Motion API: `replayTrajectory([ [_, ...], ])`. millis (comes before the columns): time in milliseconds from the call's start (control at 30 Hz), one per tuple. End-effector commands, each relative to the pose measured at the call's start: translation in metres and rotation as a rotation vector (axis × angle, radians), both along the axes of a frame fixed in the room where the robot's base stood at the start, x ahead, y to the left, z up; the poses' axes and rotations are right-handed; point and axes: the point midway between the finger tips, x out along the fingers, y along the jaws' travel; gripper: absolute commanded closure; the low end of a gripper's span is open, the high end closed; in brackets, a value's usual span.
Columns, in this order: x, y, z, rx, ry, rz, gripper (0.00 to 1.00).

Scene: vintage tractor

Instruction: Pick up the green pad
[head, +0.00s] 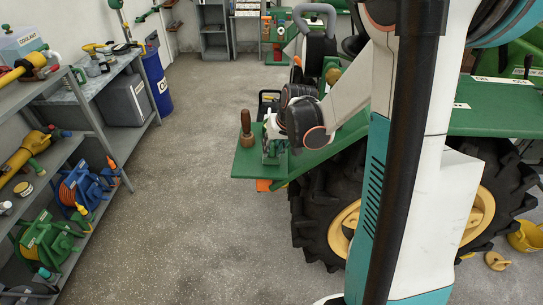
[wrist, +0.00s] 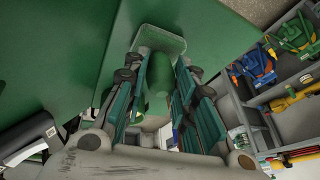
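My gripper (head: 272,150) is low over the green tractor platform in the head view, pointing down. In the wrist view its two fingers (wrist: 160,70) are spread apart. A dull grey-green, rounded flat piece (wrist: 160,39), which looks like the green pad, lies across the fingertips against the green surface. A green rounded part (wrist: 159,76) shows between the fingers; I cannot tell whether it belongs to the pad. No firm contact by the fingers is visible. In the head view the pad cannot be made out clearly behind my gripper.
A wooden-handled tool (head: 246,124) stands on the green platform (head: 247,165), close left of my gripper. The tractor's large tyre (head: 318,215) is below. Shelves (head: 80,150) with reels and tools line the left wall. The concrete floor between is clear.

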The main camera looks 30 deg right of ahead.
Motion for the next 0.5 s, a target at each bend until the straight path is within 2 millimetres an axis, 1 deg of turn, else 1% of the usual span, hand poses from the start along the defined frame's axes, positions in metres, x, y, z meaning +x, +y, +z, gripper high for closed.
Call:
replayTrajectory([
  [333,0.000,0.000,0.001,0.000,0.000,0.000,0.99],
  [500,0.000,0.000,0.010,0.000,0.000,0.000,0.99],
])
